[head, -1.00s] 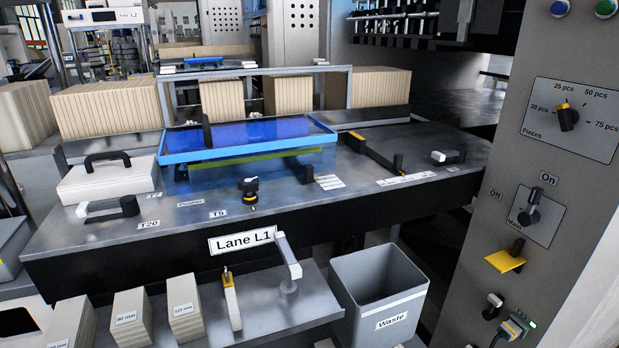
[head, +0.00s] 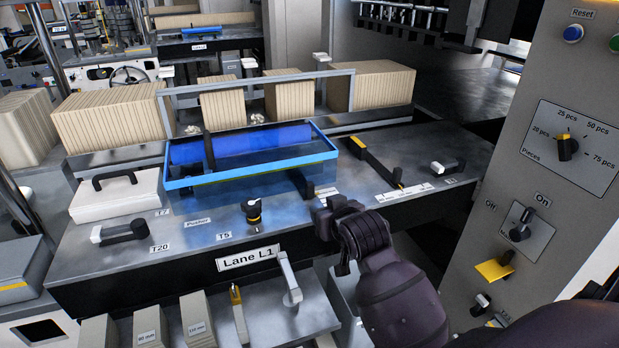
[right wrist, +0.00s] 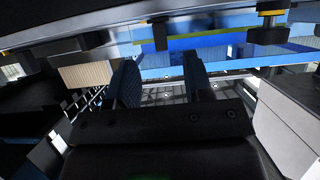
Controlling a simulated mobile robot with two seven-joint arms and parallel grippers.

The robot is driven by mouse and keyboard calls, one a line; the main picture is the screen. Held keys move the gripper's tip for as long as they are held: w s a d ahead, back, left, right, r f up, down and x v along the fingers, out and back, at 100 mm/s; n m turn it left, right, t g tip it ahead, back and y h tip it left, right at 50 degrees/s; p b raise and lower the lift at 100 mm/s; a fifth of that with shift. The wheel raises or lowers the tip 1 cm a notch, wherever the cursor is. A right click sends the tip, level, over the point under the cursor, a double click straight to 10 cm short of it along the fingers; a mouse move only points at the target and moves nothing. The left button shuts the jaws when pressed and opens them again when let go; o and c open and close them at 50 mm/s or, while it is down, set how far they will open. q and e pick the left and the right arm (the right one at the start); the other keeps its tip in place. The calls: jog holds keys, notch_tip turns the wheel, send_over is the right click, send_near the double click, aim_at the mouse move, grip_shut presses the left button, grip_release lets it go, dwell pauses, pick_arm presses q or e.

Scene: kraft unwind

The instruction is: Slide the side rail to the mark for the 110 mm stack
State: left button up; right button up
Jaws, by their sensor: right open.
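The side rail (head: 378,164) looks to be the dark bar with a yellow far end on the right part of the lane table. A small upright knob (head: 398,177) stands at its near end, beside white mark labels (head: 412,191) too small to read. My right gripper (head: 332,212) is in front of the table's front edge, left of the rail and apart from it. In the right wrist view its two fingers (right wrist: 160,78) are spread with nothing between them. A block with a 110 mm label (head: 196,322) stands on the lower shelf. My left gripper is not in view.
A blue-framed clear cover (head: 250,178) lies left of the rail. A black knob (head: 253,213) and a white-ended handle (head: 447,168) stand on the table (head: 330,235). The control panel (head: 560,200) rises at the right. My right arm hides most of the waste bin.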

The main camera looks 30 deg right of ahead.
aim_at(311, 190)
jog(key=w+d, duration=0.1)
jog(key=w, duration=0.2)
jog(key=w+d+f, duration=0.1)
jog(key=w, duration=0.3)
jog(key=w+d+f+p, duration=0.1)
jog(key=w, duration=0.3)
jog(key=shift+w, duration=0.2)
grip_shut()
dwell(0.3)
